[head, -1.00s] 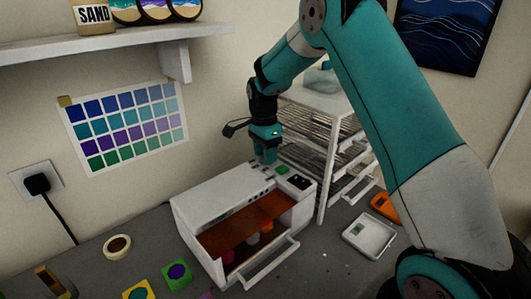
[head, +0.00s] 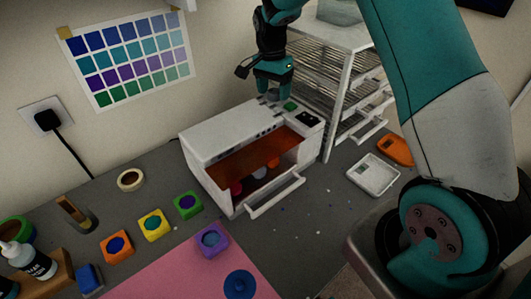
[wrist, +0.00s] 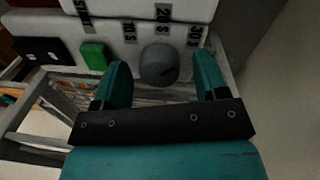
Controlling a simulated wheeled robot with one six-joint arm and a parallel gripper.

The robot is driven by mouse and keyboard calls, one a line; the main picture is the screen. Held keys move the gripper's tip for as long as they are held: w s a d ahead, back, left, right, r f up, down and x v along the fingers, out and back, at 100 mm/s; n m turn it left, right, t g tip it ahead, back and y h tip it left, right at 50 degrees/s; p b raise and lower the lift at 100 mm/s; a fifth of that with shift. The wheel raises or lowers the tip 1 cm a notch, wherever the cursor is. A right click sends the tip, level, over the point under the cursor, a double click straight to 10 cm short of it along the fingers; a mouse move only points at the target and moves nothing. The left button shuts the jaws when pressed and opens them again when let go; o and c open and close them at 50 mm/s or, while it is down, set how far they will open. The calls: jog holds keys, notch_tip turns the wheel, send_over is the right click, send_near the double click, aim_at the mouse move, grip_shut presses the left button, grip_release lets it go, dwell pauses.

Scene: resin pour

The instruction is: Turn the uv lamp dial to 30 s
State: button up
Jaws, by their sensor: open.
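The uv lamp (head: 205,133) is a white box with an open front, an orange-brown panel and several cups inside. Its dial (wrist: 159,63) is a round grey knob, seen in the wrist view beside the labels 10 S, 20 S and 30 S (wrist: 193,36). I cannot make out where the dial points. My gripper (head: 272,88) is over the lamp's top at its back right. In the wrist view my gripper (wrist: 163,76) is open, with one finger on each side of the dial and visible gaps. In the head view the fingers largely hide the dial.
A green button (wrist: 94,56) and a dark display (wrist: 40,50) sit beside the dial. A wire-shelved rack (head: 330,75) stands close behind the lamp to the right. A white scale (head: 373,174) lies right of the lamp. Colored molds (head: 187,204) and a pink mat (head: 185,277) lie in front.

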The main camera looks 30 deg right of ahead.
aim_at(269, 92)
jog(key=n+p, duration=0.1)
jog(key=n, duration=0.9)
jog(key=n+t+p, duration=0.1)
jog(key=n, duration=0.2)
jog(key=shift+s+r+h, duration=0.1)
jog(key=shift+h, duration=0.2)
notch_tip(269, 92, up, 17)
jog(key=a+b, duration=0.1)
jog(key=b, duration=0.2)
jog(key=s+a+f+n+y+b, duration=0.1)
jog(key=s+a+f+n+b, duration=0.1)
jog(key=s, duration=0.7)
jog(key=s+a+f+n+y+b, duration=0.1)
jog(key=s+a+f+b, duration=0.3)
jog(key=s+a, duration=0.5)
jog(key=s+a+f+n+y+b, duration=0.2)
jog(key=s+a+f, duration=0.3)
jog(key=s, duration=0.4)
jog(key=shift+a+f+n+b, duration=0.45)
jog(key=shift+n+b, duration=0.2)
jog(key=shift+n, duration=0.15)
jog(key=shift+s, duration=0.15)
